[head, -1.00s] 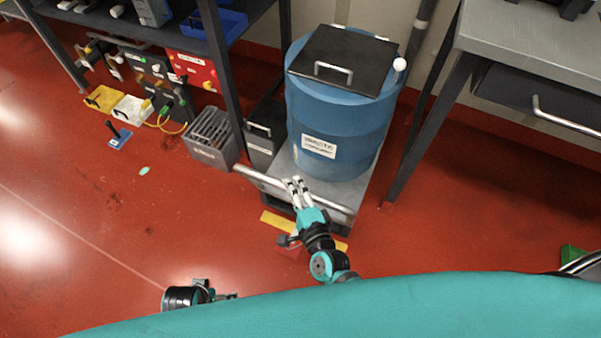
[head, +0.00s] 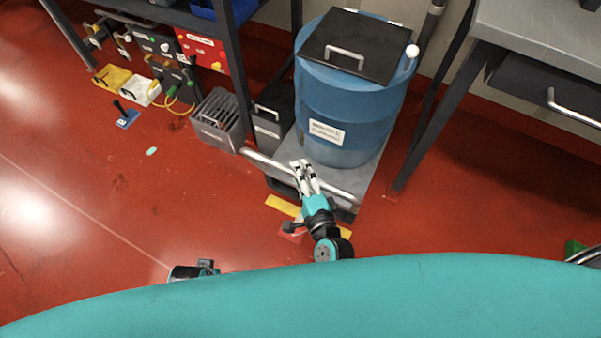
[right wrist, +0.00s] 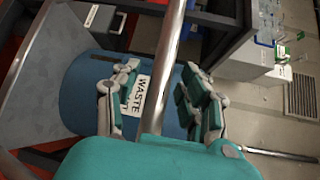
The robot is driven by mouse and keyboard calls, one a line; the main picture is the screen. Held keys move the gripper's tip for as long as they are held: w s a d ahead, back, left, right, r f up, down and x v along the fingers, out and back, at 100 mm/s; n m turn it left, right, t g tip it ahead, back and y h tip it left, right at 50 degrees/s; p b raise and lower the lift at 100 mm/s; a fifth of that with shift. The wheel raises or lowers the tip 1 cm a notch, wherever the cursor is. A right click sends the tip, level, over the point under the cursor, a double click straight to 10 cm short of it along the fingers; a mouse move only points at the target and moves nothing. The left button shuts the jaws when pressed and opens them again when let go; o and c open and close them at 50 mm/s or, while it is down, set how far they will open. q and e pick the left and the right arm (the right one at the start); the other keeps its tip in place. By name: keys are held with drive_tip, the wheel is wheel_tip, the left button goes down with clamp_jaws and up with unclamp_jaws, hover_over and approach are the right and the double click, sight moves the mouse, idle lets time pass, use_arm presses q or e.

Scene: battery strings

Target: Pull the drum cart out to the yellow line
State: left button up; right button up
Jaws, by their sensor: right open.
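The blue drum (head: 345,108) stands on a low grey cart platform (head: 365,182) between a shelf and a bench. A silver handle bar (head: 262,163) runs across the cart's near end. My right gripper (head: 304,166) is at this bar, fingers reaching over it. In the right wrist view the bar (right wrist: 172,45) passes between the open fingers (right wrist: 163,98), the drum's label behind.
A black box (head: 270,122) and a grey slatted crate (head: 218,122) stand left of the cart, by the shelf leg. A bench leg (head: 428,125) is close on the right. A blue switch piece (head: 127,118) lies on the floor. The red floor at left is mostly clear.

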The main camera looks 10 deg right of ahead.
drive_tip(key=v, duration=1.1)
drive_tip(key=shift+s, duration=0.3)
drive_tip(key=shift+d, duration=0.1)
